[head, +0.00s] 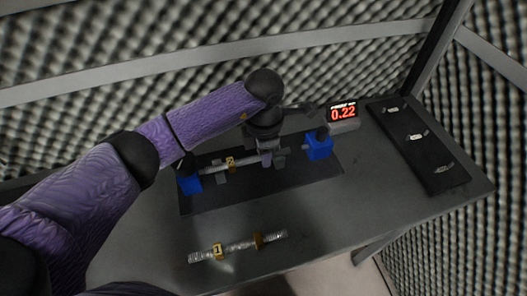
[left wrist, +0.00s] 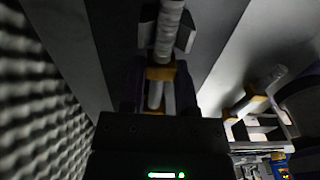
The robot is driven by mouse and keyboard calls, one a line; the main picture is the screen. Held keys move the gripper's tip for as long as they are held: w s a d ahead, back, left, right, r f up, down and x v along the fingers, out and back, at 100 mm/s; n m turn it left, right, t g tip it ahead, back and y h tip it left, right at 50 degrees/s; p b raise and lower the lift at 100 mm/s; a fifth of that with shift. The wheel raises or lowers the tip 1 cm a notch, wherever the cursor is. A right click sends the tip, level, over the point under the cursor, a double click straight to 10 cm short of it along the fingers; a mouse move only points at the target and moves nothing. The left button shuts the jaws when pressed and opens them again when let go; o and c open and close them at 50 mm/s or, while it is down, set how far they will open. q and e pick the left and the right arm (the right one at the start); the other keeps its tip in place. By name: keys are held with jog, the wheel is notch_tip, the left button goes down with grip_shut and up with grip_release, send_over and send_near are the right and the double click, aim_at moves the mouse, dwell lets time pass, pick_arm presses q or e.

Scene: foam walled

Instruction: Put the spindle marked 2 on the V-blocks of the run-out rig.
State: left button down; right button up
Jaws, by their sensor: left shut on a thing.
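The spindle marked 2 (head: 213,167) is a grey shaft with a yellow "2" tag. It lies lengthwise over the run-out rig, between its two blue end blocks (head: 319,150). My left gripper (head: 267,158) is shut on it, right of the tag, pointing down. The grey V-blocks (head: 220,178) show under the spindle; I cannot tell whether it rests fully in them. In the left wrist view the spindle (left wrist: 169,30) runs up past a grey block, with its yellow collar near the gripper. My right gripper is not seen.
The spindle marked 1 (head: 240,246) lies on the grey table (head: 330,215) in front of the rig's dark base plate (head: 310,177). A red display (head: 343,114) reads 0.22 behind. A dark rack (head: 405,115) with three small holders is at the right. Foam walls stand behind.

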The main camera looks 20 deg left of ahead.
pick_arm(q)
jog(key=shift+c, duration=1.8)
grip_release()
jog(key=shift+r, duration=0.1)
notch_tip(320, 180, up, 12)
jog(key=p, duration=0.2)
jog(key=shift+p, duration=0.3)
